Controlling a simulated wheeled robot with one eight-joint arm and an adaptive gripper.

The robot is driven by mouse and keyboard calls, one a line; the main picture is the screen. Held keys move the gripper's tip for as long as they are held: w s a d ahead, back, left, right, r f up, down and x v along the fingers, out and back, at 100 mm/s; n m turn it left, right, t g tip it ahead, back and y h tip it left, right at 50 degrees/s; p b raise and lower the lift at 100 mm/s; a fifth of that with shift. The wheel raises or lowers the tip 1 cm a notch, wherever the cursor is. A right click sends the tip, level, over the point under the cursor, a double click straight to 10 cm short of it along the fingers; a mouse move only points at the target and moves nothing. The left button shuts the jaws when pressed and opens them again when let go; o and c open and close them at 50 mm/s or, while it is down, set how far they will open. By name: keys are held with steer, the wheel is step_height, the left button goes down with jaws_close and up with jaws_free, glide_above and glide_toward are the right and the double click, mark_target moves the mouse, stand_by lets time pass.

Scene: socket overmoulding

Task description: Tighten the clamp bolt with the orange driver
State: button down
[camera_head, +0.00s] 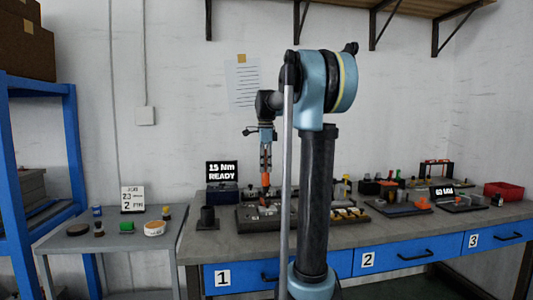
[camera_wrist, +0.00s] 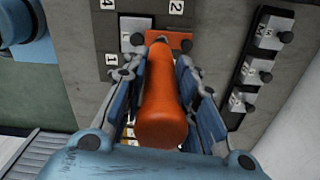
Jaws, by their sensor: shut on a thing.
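My gripper (camera_head: 266,146) points down over the bench and is shut on the orange driver (camera_head: 265,164). In the wrist view the driver's thick orange handle (camera_wrist: 160,110) lies between the two blue-and-grey fingers. The driver looks upright, its lower end over a dark fixture plate (camera_head: 247,221). In the wrist view an orange-red clamp bar (camera_wrist: 178,41) lies beyond the handle on the dark plate (camera_wrist: 104,38), near the printed numbers 4, 2 and 1. The handle hides the driver's tip and the bolt, so I cannot tell whether they touch.
A black sign (camera_head: 222,174) reads "15 Nm READY" behind the fixture. A dark rail with several knobbed blocks (camera_wrist: 250,75) stands right of the plate in the wrist view. A red bin (camera_head: 503,191) stands at the far right. A grey side table (camera_head: 100,242) stands left.

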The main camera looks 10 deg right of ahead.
steer(key=shift+w, duration=0.2)
steer(key=shift+d, duration=0.1)
steer(key=shift+r, duration=0.2)
step_height(320, 180, up, 5)
steer(key=shift+r, duration=0.15)
